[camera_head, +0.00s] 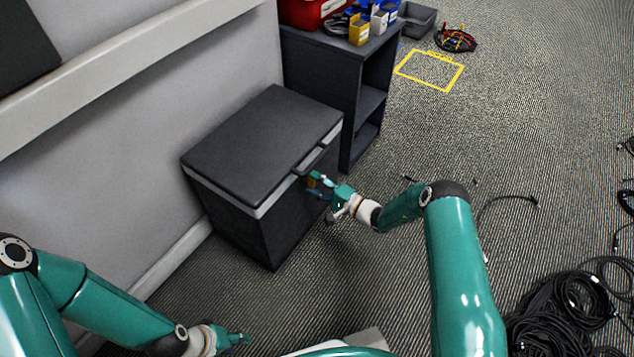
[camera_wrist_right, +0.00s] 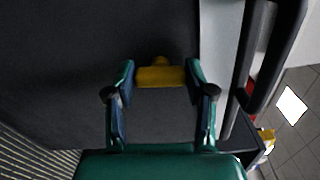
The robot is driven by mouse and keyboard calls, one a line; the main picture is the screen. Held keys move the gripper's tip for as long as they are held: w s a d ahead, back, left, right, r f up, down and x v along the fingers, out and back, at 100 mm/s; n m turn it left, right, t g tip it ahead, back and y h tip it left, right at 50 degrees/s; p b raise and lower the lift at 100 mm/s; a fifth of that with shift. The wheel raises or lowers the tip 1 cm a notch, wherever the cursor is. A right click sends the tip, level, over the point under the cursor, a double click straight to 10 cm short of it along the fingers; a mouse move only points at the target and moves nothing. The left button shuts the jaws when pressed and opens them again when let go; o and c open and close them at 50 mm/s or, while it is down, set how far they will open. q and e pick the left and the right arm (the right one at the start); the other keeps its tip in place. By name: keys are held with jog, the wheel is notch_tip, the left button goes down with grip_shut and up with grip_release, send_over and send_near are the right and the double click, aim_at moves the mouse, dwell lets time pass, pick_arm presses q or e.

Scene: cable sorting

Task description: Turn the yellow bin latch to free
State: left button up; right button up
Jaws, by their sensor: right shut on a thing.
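The dark bin (camera_head: 245,160) with a closed lid and a light band under it stands against the wall in the head view. The yellow latch (camera_wrist_right: 160,76) is on its dark front face in the right wrist view, lying across between the fingers. My right gripper (camera_head: 315,185) is at the front of the bin below the lid handle (camera_head: 312,158). It is shut on the latch, with one finger at each end in the right wrist view (camera_wrist_right: 160,80). My left gripper (camera_head: 240,340) is low at the bottom of the head view, away from the bin; its fingers are too small to read.
A dark shelf unit (camera_head: 350,130) stands beside the bin, with a red box (camera_head: 305,10) and small yellow and blue bins on top. A yellow square (camera_head: 430,70) is marked on the floor. Black cables (camera_head: 565,310) lie at the lower right. The mid floor is mostly clear.

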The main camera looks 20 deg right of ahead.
jog(key=shift+a+n, duration=0.1)
jog(key=shift+n, duration=0.8)
jog(key=shift+f, duration=0.1)
jog(key=o, duration=1.2)
jog(key=shift+c, duration=0.2)
jog(key=shift+s+d, duration=0.15)
jog(key=shift+d, duration=0.05)
jog(key=v, duration=1.1)
jog(key=shift+s, duration=0.2)
jog(key=shift+f, duration=0.1)
